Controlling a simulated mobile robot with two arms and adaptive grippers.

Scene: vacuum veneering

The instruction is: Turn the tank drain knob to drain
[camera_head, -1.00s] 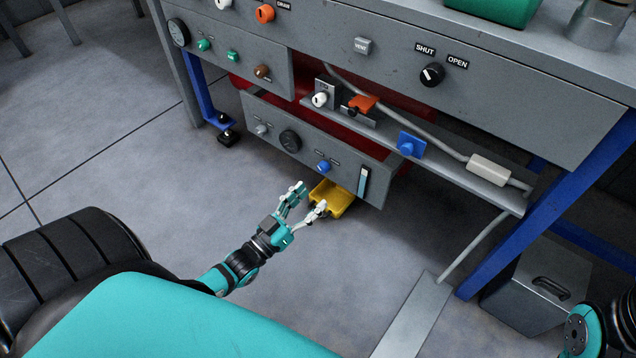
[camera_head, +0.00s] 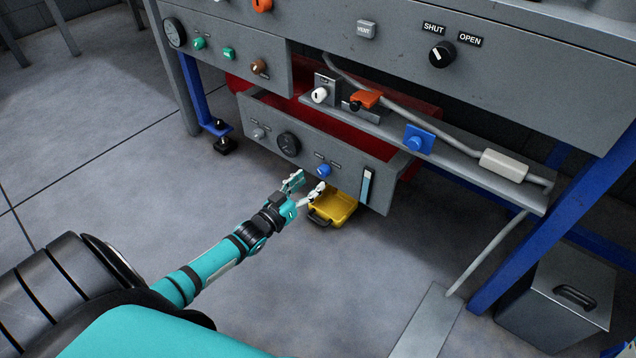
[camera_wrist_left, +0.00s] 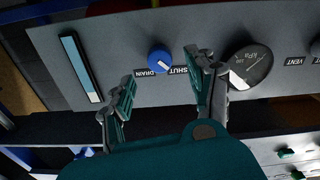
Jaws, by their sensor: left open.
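The tank drain knob (camera_head: 323,170) is a small blue knob on the front of the low grey panel (camera_head: 352,184). In the left wrist view, the knob (camera_wrist_left: 159,59) has DRAIN printed on its left and SHUT on its right. Its white mark looks turned toward the SHUT side. My left gripper (camera_head: 306,185) is open and empty just in front of the panel, below and left of the knob. In the left wrist view, the spread fingers (camera_wrist_left: 166,76) are either side of the knob in the picture, apparently short of it.
A dial gauge (camera_head: 288,144) and a level strip (camera_head: 367,186) flank the knob. A yellow box (camera_head: 334,205) sits on the floor under the panel. A shelf (camera_head: 462,168) with a blue knob block (camera_head: 418,138) juts out above right.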

